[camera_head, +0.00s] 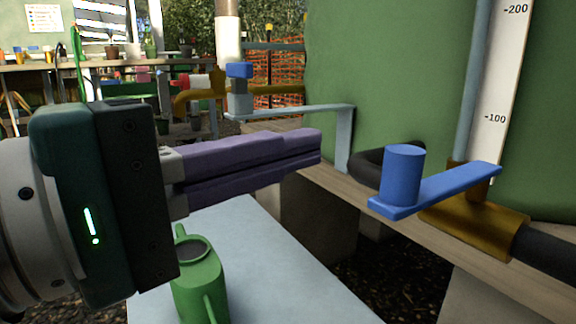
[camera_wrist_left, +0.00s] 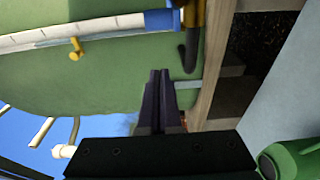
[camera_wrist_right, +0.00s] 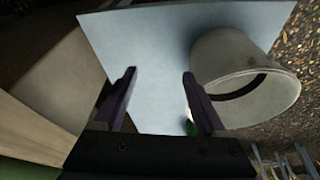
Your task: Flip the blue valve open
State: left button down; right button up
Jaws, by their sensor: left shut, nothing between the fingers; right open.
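The blue valve has a flat blue lever (camera_head: 455,186) with an upright round blue knob (camera_head: 403,178) at its left end. The lever lies at an angle across a brass body (camera_head: 490,228) low on the green tank. My left gripper (camera_head: 320,147) is shut and empty, left of the knob and apart from it. In the left wrist view the blue part (camera_wrist_left: 161,20) shows above and beyond the shut fingertips (camera_wrist_left: 160,72). My right gripper (camera_wrist_right: 159,73) is open and empty over a pale surface, out of the head view.
A green watering can (camera_head: 200,285) stands on the pale table (camera_head: 290,270) below my left gripper. The tank (camera_head: 400,80) and its wooden ledge (camera_head: 365,205) border the valve. A pale blue bracket (camera_head: 300,111) stands behind the fingers. A grey pot (camera_wrist_right: 240,75) is beside my right gripper.

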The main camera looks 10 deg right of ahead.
pick_arm(q)
jog(key=s+d, duration=0.1)
jog(key=s+d+b, duration=0.1)
jog(key=d, duration=0.1)
jog(key=shift+s+d, duration=0.15)
jog(key=shift+s, duration=0.05)
dwell(0.4)
